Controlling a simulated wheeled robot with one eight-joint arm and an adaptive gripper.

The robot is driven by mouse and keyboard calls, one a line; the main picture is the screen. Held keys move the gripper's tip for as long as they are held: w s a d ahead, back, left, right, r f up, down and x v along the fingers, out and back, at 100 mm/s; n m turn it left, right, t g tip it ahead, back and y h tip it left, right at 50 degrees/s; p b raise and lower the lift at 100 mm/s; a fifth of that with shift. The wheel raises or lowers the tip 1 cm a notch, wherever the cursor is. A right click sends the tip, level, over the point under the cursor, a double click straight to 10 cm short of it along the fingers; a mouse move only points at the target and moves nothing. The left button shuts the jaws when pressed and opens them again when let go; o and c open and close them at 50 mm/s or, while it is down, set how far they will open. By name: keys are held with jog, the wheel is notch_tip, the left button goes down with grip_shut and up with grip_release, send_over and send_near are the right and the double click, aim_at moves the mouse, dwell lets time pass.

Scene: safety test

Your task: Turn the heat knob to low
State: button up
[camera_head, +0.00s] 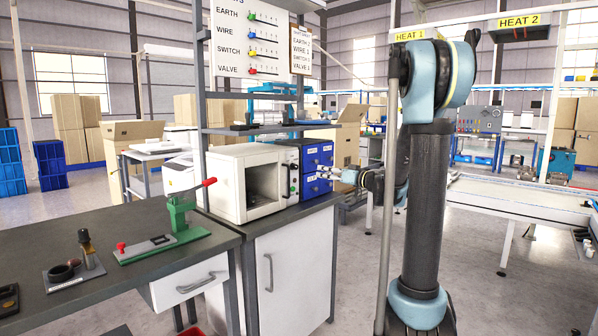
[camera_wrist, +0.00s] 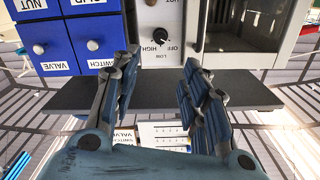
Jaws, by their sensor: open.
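The heat knob (camera_wrist: 159,37) is a small round black dial on the light control panel of a white oven (camera_head: 225,182). The words HIGH, OFF and LOW stand around it in the wrist view. I cannot tell for sure which mark the knob points to. My gripper (camera_wrist: 162,60) is open and empty, with one finger on each side of the picture and the knob showing beyond the gap between the fingertips. The gripper appears apart from the panel. In the head view my gripper (camera_head: 326,172) is small, in front of the blue drawers.
A blue drawer cabinet (camera_head: 316,165) with small round handles stands right beside the oven; its drawers (camera_wrist: 70,45) show at the left in the wrist view. A green lever press (camera_head: 182,218) stands on the dark bench.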

aim_at(297, 167)
jog(key=x, duration=1.6)
